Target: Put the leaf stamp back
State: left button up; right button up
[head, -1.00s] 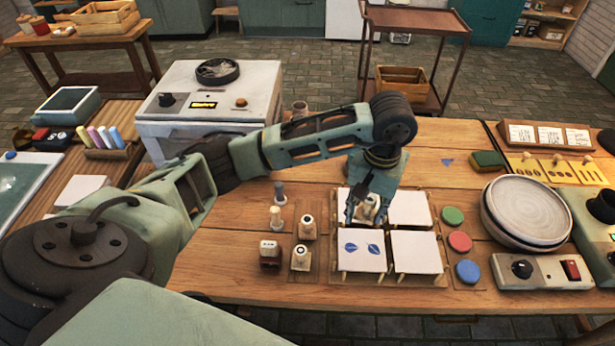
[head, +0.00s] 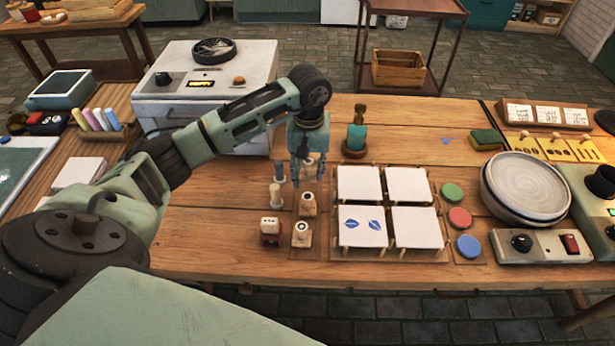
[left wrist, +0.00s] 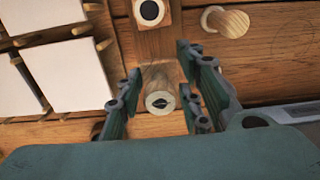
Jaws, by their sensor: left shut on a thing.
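My left gripper (head: 308,168) is shut on the leaf stamp and holds it above the back of the stamp board. In the left wrist view, the wooden leaf stamp (left wrist: 161,100) is between the fingers of my left gripper (left wrist: 160,103), with a dark leaf mark on its round end. The stamp is mostly hidden by the fingers in the head view. The stamp board (left wrist: 155,44) shows below it, with a round-marked stamp (left wrist: 149,11) on it. My right gripper is not in view.
Other stamps (head: 302,233) stand in front of the gripper. White tiles (head: 358,184) stand to the right, one with two blue leaf prints (head: 362,225). A teal jar (head: 356,136) stands behind them. Colored ink pads (head: 460,218) lie further right.

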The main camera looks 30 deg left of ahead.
aim_at(308, 175)
pick_arm(q)
notch_tip(308, 175, down, 4)
jog(key=shift+r+p, duration=0.15)
jog(key=shift+p, duration=0.4)
jog(key=shift+a+f, duration=0.1)
jog(key=shift+f, duration=0.15)
jog(key=shift+f, duration=0.1)
jog(key=shift+f+b, duration=0.15)
jog(key=shift+b, duration=0.2)
jog(key=o, duration=0.9)
